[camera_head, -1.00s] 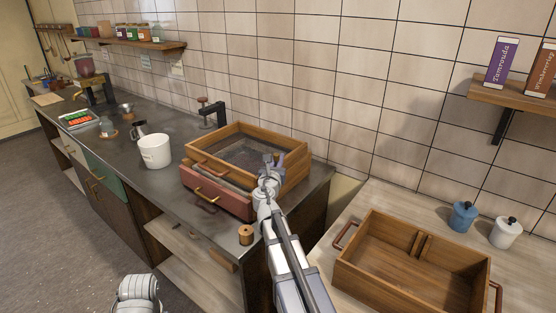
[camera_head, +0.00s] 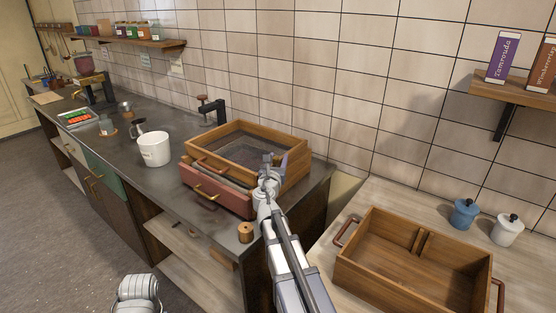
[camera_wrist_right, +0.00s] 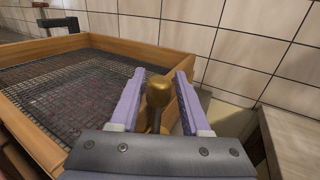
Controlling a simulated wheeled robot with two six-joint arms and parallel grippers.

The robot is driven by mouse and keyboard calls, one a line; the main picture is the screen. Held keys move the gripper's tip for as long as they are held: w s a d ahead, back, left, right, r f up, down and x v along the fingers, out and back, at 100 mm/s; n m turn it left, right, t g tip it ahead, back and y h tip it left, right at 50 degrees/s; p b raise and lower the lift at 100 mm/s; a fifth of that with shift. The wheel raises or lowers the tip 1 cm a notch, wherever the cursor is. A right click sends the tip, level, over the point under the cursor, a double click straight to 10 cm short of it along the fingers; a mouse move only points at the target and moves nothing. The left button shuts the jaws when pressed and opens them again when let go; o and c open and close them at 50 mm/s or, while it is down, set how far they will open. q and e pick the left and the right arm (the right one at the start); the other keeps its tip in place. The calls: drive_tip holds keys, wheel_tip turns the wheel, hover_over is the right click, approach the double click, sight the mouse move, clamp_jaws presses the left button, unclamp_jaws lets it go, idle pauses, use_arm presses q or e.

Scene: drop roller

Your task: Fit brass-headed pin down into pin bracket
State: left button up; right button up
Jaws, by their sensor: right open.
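The brass-headed pin (camera_wrist_right: 158,92) shows in the right wrist view, its rounded golden head up and a darker shank below. It stands between the two pale purple fingers of my right gripper (camera_wrist_right: 158,95), with gaps on both sides. That gripper is open; in the head view it is at the right corner of the wooden sieve frame (camera_head: 228,135). The pin's lower end is hidden behind the gripper's body, and I cannot make out the pin bracket or whether the pin is seated in it. My left gripper's fingers are not in view.
The mesh-bottomed frame sits above a red drawer box (camera_head: 215,193) on the dark counter. A white mug (camera_head: 154,150) and a wooden spool (camera_head: 245,232) stand nearby. An empty wooden tray (camera_head: 410,265) lies on the pale worktop at right. Tiled wall rises behind.

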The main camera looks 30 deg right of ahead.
sight(276, 164)
drive_tip(key=v, duration=0.8)
idle(1.4)
